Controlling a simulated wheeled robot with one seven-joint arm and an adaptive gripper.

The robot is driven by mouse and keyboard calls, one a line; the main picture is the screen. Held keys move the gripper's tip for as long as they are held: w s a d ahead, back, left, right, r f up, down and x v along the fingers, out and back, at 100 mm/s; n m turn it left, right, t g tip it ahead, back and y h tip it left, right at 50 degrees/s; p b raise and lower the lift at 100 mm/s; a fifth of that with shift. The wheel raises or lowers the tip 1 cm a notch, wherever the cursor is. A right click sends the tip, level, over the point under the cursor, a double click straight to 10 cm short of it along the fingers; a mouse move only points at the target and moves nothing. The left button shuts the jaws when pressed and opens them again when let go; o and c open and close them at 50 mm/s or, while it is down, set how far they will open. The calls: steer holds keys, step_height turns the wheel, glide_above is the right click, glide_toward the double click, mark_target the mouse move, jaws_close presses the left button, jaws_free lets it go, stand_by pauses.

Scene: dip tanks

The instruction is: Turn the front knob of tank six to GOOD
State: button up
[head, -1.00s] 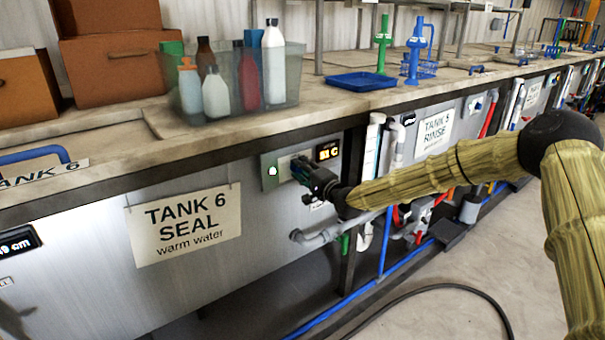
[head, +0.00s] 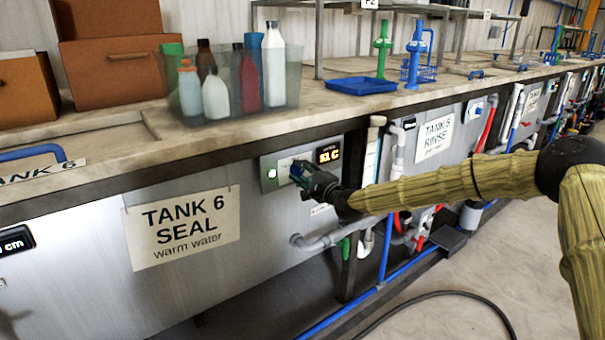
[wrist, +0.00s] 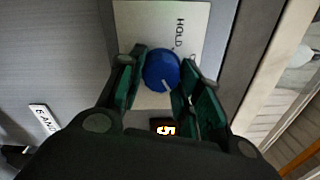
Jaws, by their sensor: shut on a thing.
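Tank six (head: 90,285) is a metal tank front with a white sign reading TANK 6 SEAL, warm water. Its small control panel (head: 268,172) sits right of the sign, with a lit display (head: 328,154) beside it. My gripper (head: 302,172) is at this panel and hides the knob in the head view. In the wrist view, the round blue knob (wrist: 160,68) sits between the green finger pads, which are shut on it. Its white pointer line aims toward the lower right. The word HOLD (wrist: 179,33) shows sideways near the knob; other lettering is covered.
A grey pipe (head: 335,236) runs just below my gripper. A clear bin of bottles (head: 290,95) and a blue tray (head: 360,85) stand on the counter above. A black hose (head: 440,295) lies on the floor. Open floor is at the right.

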steer(key=shift+w+d, duration=0.1)
steer(key=shift+d, duration=0.1)
steer(key=o, duration=1)
steer(key=shift+a, duration=0.15)
steer(key=v, duration=1.2)
